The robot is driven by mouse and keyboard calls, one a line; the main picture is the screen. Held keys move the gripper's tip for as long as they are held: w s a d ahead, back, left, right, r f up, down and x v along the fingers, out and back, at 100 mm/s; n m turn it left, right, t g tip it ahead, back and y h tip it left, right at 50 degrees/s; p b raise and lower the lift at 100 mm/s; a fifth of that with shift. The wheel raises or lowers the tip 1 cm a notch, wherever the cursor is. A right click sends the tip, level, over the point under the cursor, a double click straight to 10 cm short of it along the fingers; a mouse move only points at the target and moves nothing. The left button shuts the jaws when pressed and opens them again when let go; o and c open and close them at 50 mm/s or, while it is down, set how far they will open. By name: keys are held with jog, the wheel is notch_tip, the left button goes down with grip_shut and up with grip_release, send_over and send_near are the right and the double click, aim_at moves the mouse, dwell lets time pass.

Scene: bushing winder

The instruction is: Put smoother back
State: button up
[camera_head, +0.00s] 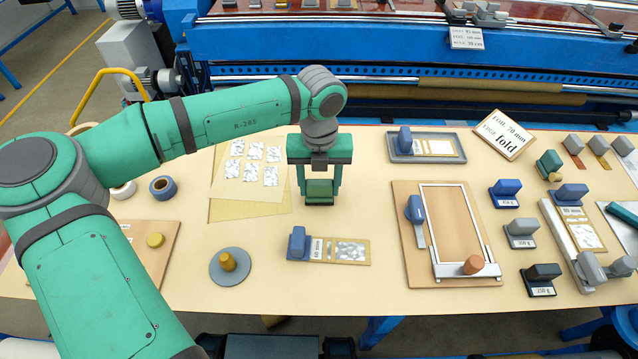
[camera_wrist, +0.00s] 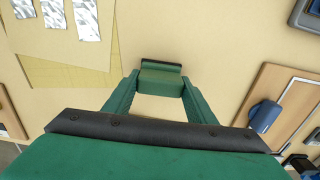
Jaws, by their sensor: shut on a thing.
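My gripper (camera_head: 319,180) points down over the middle of the table, with its two green fingers on either side of a green block with a dark edge, which I take to be the smoother (camera_head: 319,190). In the wrist view the smoother (camera_wrist: 160,77) sits between the fingertips (camera_wrist: 160,88). The gripper is shut on it. It is low over bare table; whether it touches the surface cannot be told. The fingers hide its sides.
A sheet with silvery foil pieces (camera_head: 232,177) lies left of the gripper. A grey tray (camera_head: 446,158), a wooden board with a frame (camera_head: 406,255), a blue-handled block on a labelled strip (camera_head: 298,243) and a grey disc (camera_head: 222,277) surround it. Several weights and tools stand at right.

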aim_at(323, 182)
jog(key=shift+d, duration=0.45)
jog(key=o, duration=1)
jog(key=shift+s+f, duration=0.1)
jog(key=shift+a, duration=0.1)
notch_tip(323, 182, up, 12)
